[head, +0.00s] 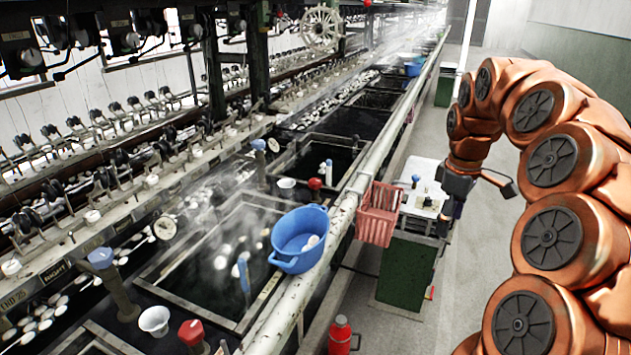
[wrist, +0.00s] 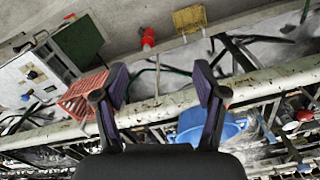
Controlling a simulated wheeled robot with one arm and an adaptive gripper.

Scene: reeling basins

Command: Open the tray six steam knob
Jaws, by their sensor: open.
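Knobs on posts stand along the basins in the head view: a near blue knob (head: 101,258), a near red knob (head: 192,331), a farther red knob (head: 315,184) and a farther blue knob (head: 258,144). I cannot read a tray number on any of them, so I cannot tell which is tray six's steam knob. My gripper (head: 449,217) hangs over the aisle, right of the basins and apart from all the knobs. In the wrist view my gripper (wrist: 161,84) has its two fingers spread, with nothing between them. A red knob (wrist: 305,115) shows at that view's right edge.
A pale rail (head: 350,205) runs along the basins. A blue tub (head: 299,240) sits at it, and a red basket (head: 378,214) hangs on its aisle side. A white-topped table (head: 420,190) and red bottle (head: 340,335) stand in the aisle. Steam blurs the basins.

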